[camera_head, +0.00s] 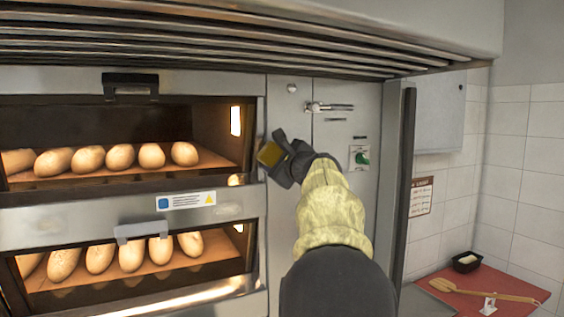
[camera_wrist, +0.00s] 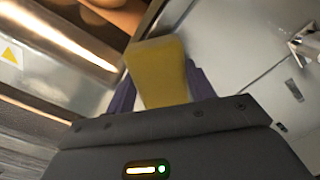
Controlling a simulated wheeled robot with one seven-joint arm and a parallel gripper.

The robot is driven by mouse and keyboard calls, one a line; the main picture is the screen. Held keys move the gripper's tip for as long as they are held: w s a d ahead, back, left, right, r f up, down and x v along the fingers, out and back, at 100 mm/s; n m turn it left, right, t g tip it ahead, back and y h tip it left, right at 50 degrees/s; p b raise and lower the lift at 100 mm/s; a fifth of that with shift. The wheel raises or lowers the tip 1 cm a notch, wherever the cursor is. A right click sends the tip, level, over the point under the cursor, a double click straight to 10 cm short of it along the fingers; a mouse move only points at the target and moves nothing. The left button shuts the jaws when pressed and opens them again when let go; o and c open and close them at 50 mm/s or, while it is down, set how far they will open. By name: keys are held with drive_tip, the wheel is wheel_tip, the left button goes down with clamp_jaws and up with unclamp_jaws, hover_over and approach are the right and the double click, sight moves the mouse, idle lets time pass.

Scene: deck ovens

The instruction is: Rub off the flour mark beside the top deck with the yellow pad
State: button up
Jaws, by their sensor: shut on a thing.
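My gripper (camera_head: 273,152) is shut on the yellow pad (camera_head: 268,154) and holds it by the steel front panel (camera_head: 290,110), just right of the top deck (camera_head: 120,140). The wrist view shows the pad (camera_wrist: 158,70) between dark fingers, its far end at or close to the panel. I cannot tell whether it touches. No flour mark can be made out in either view; the pad and gripper cover part of the panel.
Loaves sit in both lit decks at left. A lever handle (camera_head: 328,107) and a green knob (camera_head: 362,157) stick out right of my gripper. A ribbed hood (camera_head: 200,45) hangs above.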

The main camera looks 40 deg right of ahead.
drive_tip(key=shift+s, duration=0.1)
drive_tip(key=shift+b+v, duration=1.2)
drive_tip(key=shift+v, duration=1.75)
drive_tip(key=b+v, duration=0.1)
drive_tip(key=v, duration=0.2)
